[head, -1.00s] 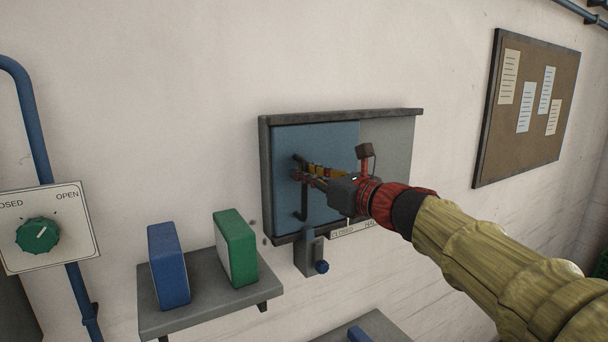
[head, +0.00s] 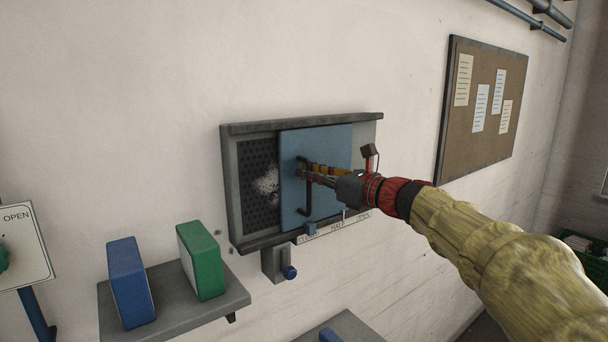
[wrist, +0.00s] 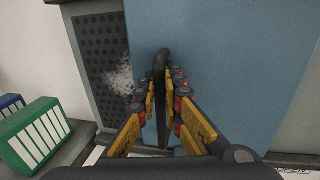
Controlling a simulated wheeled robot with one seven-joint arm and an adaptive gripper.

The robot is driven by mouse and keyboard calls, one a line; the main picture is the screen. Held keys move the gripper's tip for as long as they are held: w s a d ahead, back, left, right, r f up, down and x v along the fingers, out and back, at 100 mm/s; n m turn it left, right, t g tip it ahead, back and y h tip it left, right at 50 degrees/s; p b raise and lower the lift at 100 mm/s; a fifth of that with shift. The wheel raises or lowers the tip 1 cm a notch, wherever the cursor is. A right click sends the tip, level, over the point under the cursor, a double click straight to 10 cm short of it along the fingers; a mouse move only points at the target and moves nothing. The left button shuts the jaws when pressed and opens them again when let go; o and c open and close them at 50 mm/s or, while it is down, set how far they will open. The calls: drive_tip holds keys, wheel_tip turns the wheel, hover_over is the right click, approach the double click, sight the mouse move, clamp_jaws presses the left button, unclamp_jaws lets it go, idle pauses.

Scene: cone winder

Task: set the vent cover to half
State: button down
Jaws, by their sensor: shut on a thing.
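The vent cover is a blue sliding panel (head: 335,150) in a grey wall frame (head: 300,122). It stands over the middle and right of the frame, with a perforated grille (head: 256,185) bare on its left. It also fills much of the wrist view (wrist: 225,60). A dark upright bar handle (wrist: 161,75) is on the panel. My gripper (head: 306,174) is shut on this handle, with its yellow-padded fingers on both sides of it in the wrist view (wrist: 160,105).
A shelf (head: 180,308) at lower left holds a blue binder (head: 131,282) and a green binder (head: 202,261). A dial plate (head: 22,245) is at far left, a cork board (head: 481,110) at right.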

drive_tip(key=c, duration=2)
unclamp_jaws()
drive_tip(key=shift+s+r, duration=0.1)
drive_tip(key=shift+r, duration=0.15)
drive_tip(key=shift+o, duration=0.4)
drive_tip(key=shift+f, duration=0.15)
drive_tip(key=v, duration=1.2)
